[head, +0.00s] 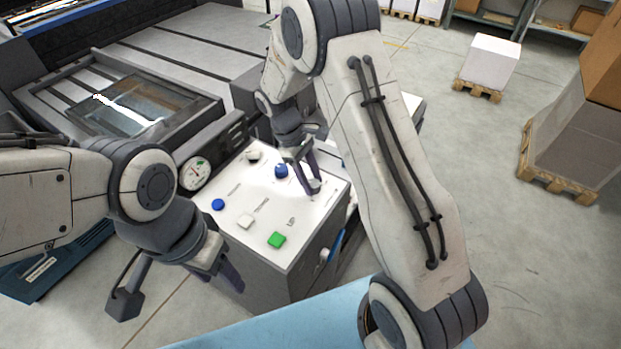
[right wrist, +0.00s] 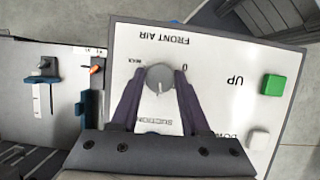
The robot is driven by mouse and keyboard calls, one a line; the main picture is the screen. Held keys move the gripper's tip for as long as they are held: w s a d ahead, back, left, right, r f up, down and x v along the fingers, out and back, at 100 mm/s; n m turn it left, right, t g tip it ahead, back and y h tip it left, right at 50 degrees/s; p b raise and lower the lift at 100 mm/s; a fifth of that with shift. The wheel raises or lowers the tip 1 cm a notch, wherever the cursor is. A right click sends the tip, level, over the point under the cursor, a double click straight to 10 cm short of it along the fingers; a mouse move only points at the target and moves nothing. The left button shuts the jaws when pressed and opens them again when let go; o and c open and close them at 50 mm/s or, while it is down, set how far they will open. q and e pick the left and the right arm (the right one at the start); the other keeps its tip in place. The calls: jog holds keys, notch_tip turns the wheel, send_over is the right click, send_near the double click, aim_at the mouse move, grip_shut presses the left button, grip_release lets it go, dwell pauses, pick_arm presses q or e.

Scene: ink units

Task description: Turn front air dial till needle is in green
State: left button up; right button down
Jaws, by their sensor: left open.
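The front air dial (right wrist: 160,77) is a round grey knob on the white control panel (head: 262,188), between the "MAX" and "0" marks. My right gripper (right wrist: 160,80) has one finger on each side of the dial and looks shut on it. In the head view the right gripper (head: 312,184) reaches down to the panel's far right part, partly covering the dial. The round white gauge (head: 194,174) has a dark needle; its colour zones are too small to read surely. My left gripper (head: 228,275) is open and empty, in front of the panel box's left side.
The panel also has a green UP button (head: 277,240), a white DOWN button (head: 245,221), and blue knobs (head: 218,204) near the gripper and gauge. A light blue surface (head: 290,318) lies in front. Pallets with boxes (head: 490,62) stand far right; the floor between is clear.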

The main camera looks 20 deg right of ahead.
jog(key=shift+m, duration=0.3)
jog(key=shift+d+r+m+g+y+p, duration=0.1)
jog(key=shift+m+g+y+p, duration=0.25)
jog(key=shift+m+p, duration=0.5)
jog(key=m+y+p, duration=0.1)
jog(key=m, duration=0.2)
jog(key=shift+w+m+y, duration=0.1)
jog(key=shift+m+y, duration=0.15)
jog(key=shift+m, duration=0.1)
jog(key=m+y, duration=0.1)
jog(key=m, duration=0.2)
jog(key=shift+d+m+p, duration=0.15)
jog(key=shift+m+p, duration=0.15)
jog(key=shift+p, duration=0.1)
jog(key=shift+d+m+y+p, duration=0.1)
jog(key=shift+m+y+p, duration=0.2)
jog(key=shift+m+y, duration=0.85)
jog(key=shift+m+h, duration=0.35)
jog(key=shift+m, duration=0.3)
jog(key=shift+c, duration=1.9)
grip_release()
